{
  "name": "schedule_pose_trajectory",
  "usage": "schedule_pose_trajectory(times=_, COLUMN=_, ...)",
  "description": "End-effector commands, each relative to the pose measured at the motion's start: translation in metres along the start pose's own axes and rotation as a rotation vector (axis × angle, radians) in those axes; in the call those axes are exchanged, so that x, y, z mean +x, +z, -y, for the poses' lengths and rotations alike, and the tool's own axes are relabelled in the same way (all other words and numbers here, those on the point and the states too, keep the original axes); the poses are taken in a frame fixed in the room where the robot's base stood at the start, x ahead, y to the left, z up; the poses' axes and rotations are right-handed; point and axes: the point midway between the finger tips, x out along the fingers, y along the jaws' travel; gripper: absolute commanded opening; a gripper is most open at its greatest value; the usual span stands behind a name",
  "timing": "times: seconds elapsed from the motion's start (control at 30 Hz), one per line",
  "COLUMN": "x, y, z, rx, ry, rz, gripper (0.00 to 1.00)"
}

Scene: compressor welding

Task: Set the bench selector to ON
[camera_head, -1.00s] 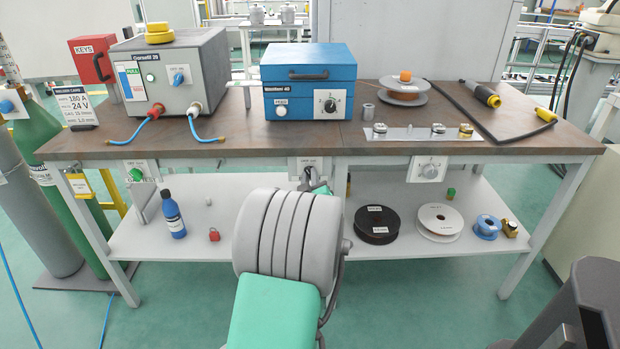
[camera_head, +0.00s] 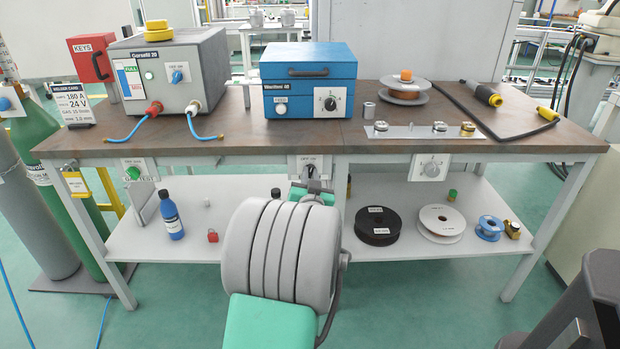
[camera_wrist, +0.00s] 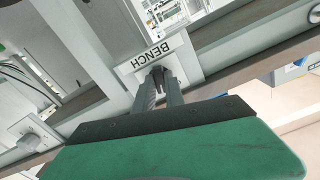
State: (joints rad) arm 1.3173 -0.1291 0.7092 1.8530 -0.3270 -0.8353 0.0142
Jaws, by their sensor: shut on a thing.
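The bench selector (camera_head: 310,160) is a white plate marked OFF and ON with a dark knob, on the bench's front rail at the middle. In the wrist view its plate (camera_wrist: 182,58) shows upside down with the word BENCH. My gripper (camera_head: 312,180) reaches up to it from below. In the wrist view my gripper (camera_wrist: 158,78) has its two grey fingers close together at the plate, shut on the dark selector knob. The fingers hide most of the knob, so its exact setting is hard to read.
The bench top (camera_head: 220,135) carries a grey welder (camera_head: 190,90) and a blue box (camera_head: 308,65). Another dial (camera_head: 431,167) and a green knob (camera_head: 133,173) sit on the same rail. The lower shelf (camera_head: 350,255) holds a blue bottle (camera_head: 171,215) and several spools.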

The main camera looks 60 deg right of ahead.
Motion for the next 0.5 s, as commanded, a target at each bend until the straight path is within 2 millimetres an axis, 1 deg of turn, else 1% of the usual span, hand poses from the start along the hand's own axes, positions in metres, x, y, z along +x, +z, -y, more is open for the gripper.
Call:
schedule_pose_trajectory(times=0.2, x=0.0, y=0.0001, z=0.0001, rx=0.143, ry=0.0, rz=0.0, gripper=0.0)
schedule_pose_trajectory(times=0.5, x=0.0, y=-0.0002, z=0.0001, rx=0.247, ry=0.0, rz=0.0, gripper=0.0)
